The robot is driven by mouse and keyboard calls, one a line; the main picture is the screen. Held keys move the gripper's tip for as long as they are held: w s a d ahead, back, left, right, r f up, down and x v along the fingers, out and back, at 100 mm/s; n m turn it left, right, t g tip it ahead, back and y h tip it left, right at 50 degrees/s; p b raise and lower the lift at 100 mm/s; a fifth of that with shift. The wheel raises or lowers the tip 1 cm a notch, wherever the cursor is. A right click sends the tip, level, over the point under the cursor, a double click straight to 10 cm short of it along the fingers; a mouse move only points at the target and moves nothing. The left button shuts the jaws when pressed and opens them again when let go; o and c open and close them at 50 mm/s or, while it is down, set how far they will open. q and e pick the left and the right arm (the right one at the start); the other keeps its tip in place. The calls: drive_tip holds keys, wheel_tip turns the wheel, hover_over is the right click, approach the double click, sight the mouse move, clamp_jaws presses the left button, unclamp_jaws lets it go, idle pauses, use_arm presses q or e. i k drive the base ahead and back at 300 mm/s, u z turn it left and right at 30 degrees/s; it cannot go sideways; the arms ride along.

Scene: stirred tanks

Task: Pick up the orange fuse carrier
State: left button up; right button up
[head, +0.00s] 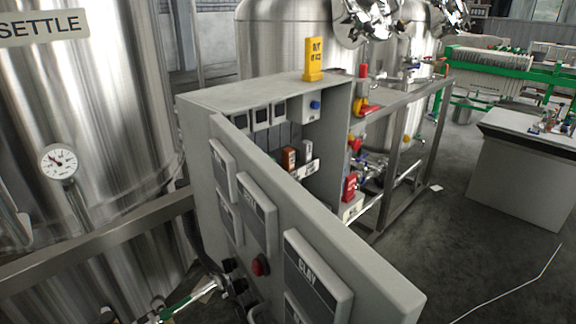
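The orange fuse carrier (290,157) is a small brown-orange block standing upright inside the open grey cabinet (325,140). It is seen past the top edge of the cabinet's open door (330,250), which hides the lower part of the interior. A grey block (306,152) stands just right of it, and a pale labelled strip (305,170) lies below them. Nothing is touching the orange carrier that I can see. Neither of my grippers can be made out in the head view.
The open door juts toward me, with label plates and a red button (260,266). A yellow sign (313,60) stands on the cabinet top. A red block (350,187) is at its right side. Steel tanks (90,100) stand left and behind. Floor at right is mostly clear.

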sight(289, 153)
drive_tip(key=k, duration=0.5)
drive_tip(key=u, duration=3)
drive_tip(key=k, duration=1.05)
drive_tip(key=z, duration=1.75)
drive_tip(key=i, duration=1)
